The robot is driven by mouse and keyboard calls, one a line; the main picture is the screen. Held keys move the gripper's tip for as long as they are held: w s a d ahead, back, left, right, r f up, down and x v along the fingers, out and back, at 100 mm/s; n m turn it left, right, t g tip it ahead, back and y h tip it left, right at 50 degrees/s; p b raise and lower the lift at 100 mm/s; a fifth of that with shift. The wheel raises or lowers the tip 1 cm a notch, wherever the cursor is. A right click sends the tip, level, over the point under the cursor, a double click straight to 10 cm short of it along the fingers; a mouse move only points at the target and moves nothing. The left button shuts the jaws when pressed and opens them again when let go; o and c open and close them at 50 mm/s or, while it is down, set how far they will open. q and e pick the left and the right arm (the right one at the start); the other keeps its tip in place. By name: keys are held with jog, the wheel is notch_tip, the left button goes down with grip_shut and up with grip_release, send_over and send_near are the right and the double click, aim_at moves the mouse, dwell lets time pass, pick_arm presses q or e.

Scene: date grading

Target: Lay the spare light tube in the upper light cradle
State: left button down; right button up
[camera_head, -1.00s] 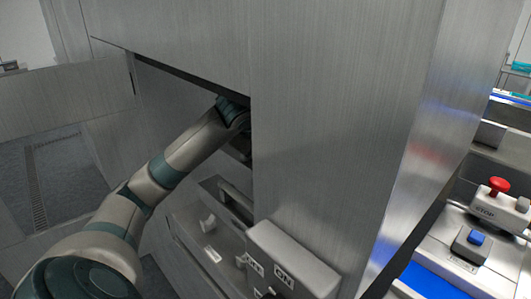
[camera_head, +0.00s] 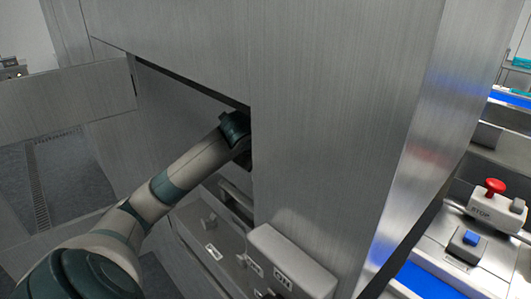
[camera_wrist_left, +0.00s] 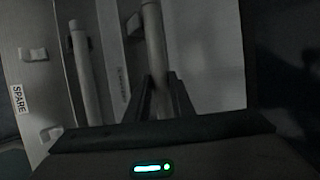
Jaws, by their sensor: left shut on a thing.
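My left gripper (camera_wrist_left: 159,88) is shut on a pale light tube (camera_wrist_left: 153,42), seen upright in the left wrist view. A second tube (camera_wrist_left: 85,75) stands further left. The SPARE label (camera_wrist_left: 18,98) is at the far left, with empty clips (camera_wrist_left: 35,52) above and below it. A label beside the held tube is too dim to read. In the head view the cabinet front hides my left gripper and the tube. My right gripper is out of view.
The brushed metal cabinet (camera_head: 330,120) has an opening that my left arm reaches into, with its edge close to my wrist. A grey switch box (camera_head: 290,262) sits below. An open door panel (camera_head: 60,100) stands left. A red stop button (camera_head: 495,187) is at right.

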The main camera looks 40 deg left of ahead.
pick_arm(q)
jog(key=shift+f, duration=0.1)
dwell(0.3)
jog(key=c, duration=1.5)
grip_release()
jog(key=shift+f, duration=0.1)
jog(key=shift+c, duration=0.2)
jog(key=shift+s+d+r+b, duration=0.2)
jog(key=shift+s+r+b, duration=0.15)
jog(key=shift+r, duration=0.3)
jog(key=b+v, duration=0.2)
jog(key=v, duration=0.8)
jog(key=shift+s+r, duration=0.2)
jog(key=shift+s, duration=0.1)
